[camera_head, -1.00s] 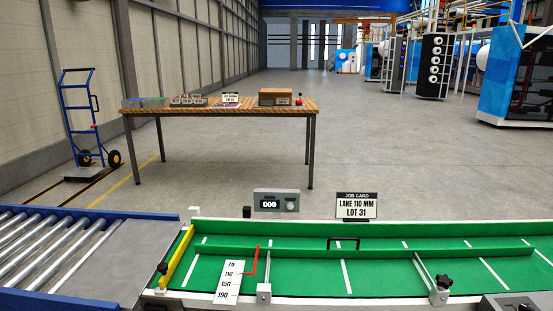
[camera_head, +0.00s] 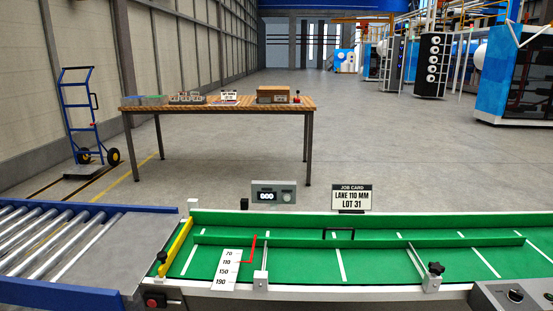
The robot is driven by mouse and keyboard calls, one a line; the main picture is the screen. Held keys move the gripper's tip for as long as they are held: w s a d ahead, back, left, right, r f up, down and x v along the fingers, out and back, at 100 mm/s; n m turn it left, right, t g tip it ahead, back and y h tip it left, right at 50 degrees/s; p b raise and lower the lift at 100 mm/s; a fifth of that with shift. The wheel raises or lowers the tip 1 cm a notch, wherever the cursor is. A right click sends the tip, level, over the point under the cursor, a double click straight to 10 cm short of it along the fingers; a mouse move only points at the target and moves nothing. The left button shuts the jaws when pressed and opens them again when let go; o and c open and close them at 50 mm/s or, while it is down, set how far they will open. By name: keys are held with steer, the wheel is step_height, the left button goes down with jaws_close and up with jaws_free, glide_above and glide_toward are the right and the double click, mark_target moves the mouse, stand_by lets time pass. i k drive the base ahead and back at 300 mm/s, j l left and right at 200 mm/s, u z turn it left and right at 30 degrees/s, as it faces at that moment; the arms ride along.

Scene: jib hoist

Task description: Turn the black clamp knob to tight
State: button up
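A black clamp knob (camera_head: 435,268) with lobes sits on top of a silver clamp block (camera_head: 431,285) at the near side of the green conveyor, right of the middle. A rod runs from this block to the long green guide rail (camera_head: 380,242). I cannot tell from its look whether the knob is tight or loose. A second silver block (camera_head: 260,281) with a rod stands further left, with no clear knob on it. A smaller black knob (camera_head: 162,257) is by the yellow bar (camera_head: 175,249). My gripper is not in view.
A red pointer (camera_head: 252,256) is near 110 on the white scale (camera_head: 226,269). The job card (camera_head: 351,198) reads lane 110 mm, lot 31. A grey control box (camera_head: 510,297) is at the lower right, a red button (camera_head: 154,301) lower left. A roller conveyor (camera_head: 40,245) adjoins left.

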mark_target(435, 268)
steer(key=k+j, duration=0.15)
steer(key=k, duration=0.15)
steer(key=k+j+z, duration=0.1)
steer(key=k+l, duration=0.15)
steer(key=k, duration=0.4)
